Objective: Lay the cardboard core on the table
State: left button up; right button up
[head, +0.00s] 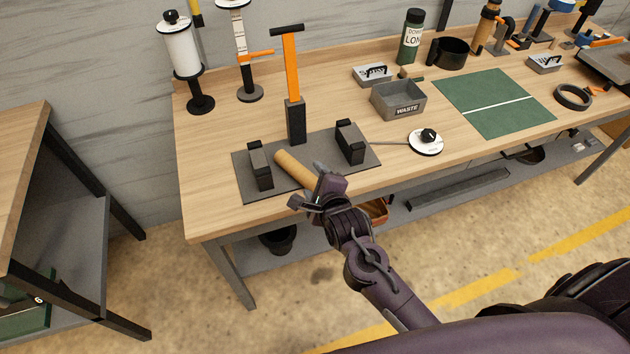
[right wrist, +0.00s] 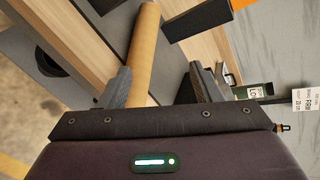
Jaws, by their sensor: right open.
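The tan cardboard core (head: 295,168) lies slanted over the dark grey base plate (head: 315,146), between two black blocks. Its near end is at my right gripper (head: 313,187), partly hidden by it. In the right wrist view the core (right wrist: 146,45) runs down between the spread fingers of the right gripper (right wrist: 157,88), close to the left finger; I cannot tell whether it touches. The right gripper is open. Whether the core rests fully on the plate is unclear. My left gripper is out of view.
An orange-handled post (head: 294,80) stands behind the plate. A white disc with a black knob (head: 426,142), a grey waste bin (head: 399,98) and a green mat (head: 495,100) are to the right. The wooden table (head: 210,170) is bare left of the plate.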

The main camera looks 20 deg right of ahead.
jog(key=b+v, duration=0.1)
jog(key=v, duration=1.1)
jog(key=shift+b, duration=0.35)
